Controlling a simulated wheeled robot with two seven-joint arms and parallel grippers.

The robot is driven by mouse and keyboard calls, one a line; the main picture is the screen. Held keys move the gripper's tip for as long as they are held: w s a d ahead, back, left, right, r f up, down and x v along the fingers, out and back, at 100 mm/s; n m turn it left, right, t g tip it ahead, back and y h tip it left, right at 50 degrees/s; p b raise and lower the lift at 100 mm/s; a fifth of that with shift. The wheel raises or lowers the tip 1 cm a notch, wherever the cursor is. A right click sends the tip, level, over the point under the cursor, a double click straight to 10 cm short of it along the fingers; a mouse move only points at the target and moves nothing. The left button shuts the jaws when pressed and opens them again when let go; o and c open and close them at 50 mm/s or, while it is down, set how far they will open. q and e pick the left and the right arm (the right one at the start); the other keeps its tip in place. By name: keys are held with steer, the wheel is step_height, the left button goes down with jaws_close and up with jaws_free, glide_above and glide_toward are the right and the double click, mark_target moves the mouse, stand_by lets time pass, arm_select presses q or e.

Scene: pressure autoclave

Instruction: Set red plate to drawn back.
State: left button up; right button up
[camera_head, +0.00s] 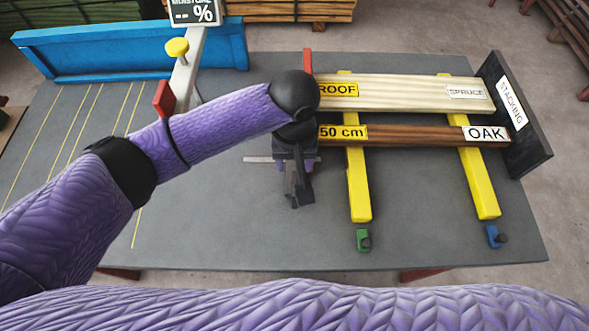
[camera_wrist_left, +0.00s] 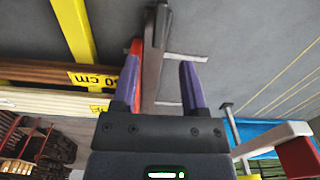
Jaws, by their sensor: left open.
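The red plate (camera_head: 307,60) stands upright at the left ends of the boards, mostly hidden behind my left arm. In the left wrist view the red plate (camera_wrist_left: 136,47) shows as a narrow edge beside the left-hand finger. A dark grey upright bar (camera_wrist_left: 155,60) runs alongside it, between the fingers in the picture. My left gripper (camera_head: 295,168) points down over the table, and its purple fingers are apart in the left wrist view (camera_wrist_left: 159,64). I cannot tell whether a finger touches the plate or bar. My right gripper is not in view.
An oak board (camera_head: 415,134) and a spruce board (camera_head: 405,94) lie on yellow bearers (camera_head: 358,185) against a dark stacking stop (camera_head: 515,115). A moisture meter post (camera_head: 187,70) with a red block stands left. The table's front middle (camera_head: 230,230) is clear.

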arm_select(q)
step_height(320, 180, down, 8)
steer(key=b, duration=0.3)
steer(key=shift+s+f, duration=0.15)
steer(key=shift+f, duration=0.1)
jaws_close()
stand_by(1.0)
